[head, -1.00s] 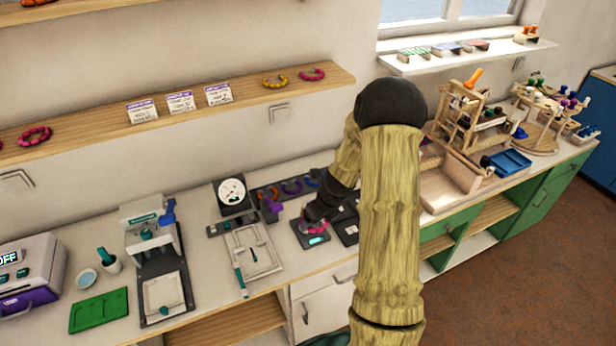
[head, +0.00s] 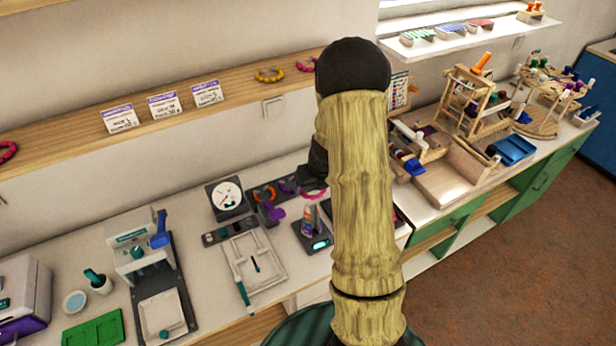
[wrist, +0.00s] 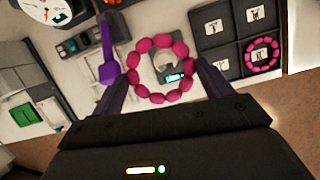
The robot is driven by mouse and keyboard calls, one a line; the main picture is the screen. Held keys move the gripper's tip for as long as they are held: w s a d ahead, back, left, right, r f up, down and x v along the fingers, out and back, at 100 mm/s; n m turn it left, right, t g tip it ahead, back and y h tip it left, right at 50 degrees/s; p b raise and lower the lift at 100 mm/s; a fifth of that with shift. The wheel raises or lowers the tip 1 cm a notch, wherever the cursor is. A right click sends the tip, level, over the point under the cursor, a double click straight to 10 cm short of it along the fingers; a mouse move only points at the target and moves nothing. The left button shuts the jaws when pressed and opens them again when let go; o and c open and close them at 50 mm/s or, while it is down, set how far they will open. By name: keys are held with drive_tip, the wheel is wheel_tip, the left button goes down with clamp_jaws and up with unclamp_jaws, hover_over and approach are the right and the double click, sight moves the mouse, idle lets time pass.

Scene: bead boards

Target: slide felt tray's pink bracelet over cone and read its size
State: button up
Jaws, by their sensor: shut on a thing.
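My gripper (wrist: 162,66) is shut on a pink beaded bracelet (wrist: 137,82), with one finger at each side of the ring. The bracelet also shows in the head view (head: 313,193), beside my dark wrist. The banded cone (head: 307,221) stands upright on a dark base with a lit green display (head: 320,244). The bracelet is above the cone and appears clear of it. The display shows through the ring in the wrist view (wrist: 175,77), its digits unreadable. The dark felt tray (head: 250,196) behind the cone holds orange and purple bracelets. My arm hides part of the counter.
A dark compartment tray (wrist: 230,42) with picture cards holds another pink bracelet (wrist: 262,53). A purple-handled tool (wrist: 107,62) stands close to my left finger. A dial gauge (head: 226,196) and a white tray (head: 255,268) are left of the cone. A wooden shelf (head: 60,145) runs above.

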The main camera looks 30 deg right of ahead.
idle(0.4)
wheel_tip(320, 180, down, 11)
drive_tip(key=b, duration=0.9)
drive_tip(key=shift+b, duration=0.35)
drive_tip(key=o, duration=1)
drive_tip(key=shift+o, duration=0.2)
wheel_tip(320, 180, up, 10)
drive_tip(key=p, duration=1)
hover_over(312, 210)
drive_tip(key=shift+s+r, duration=0.1)
drive_tip(key=shift+s, duration=0.15)
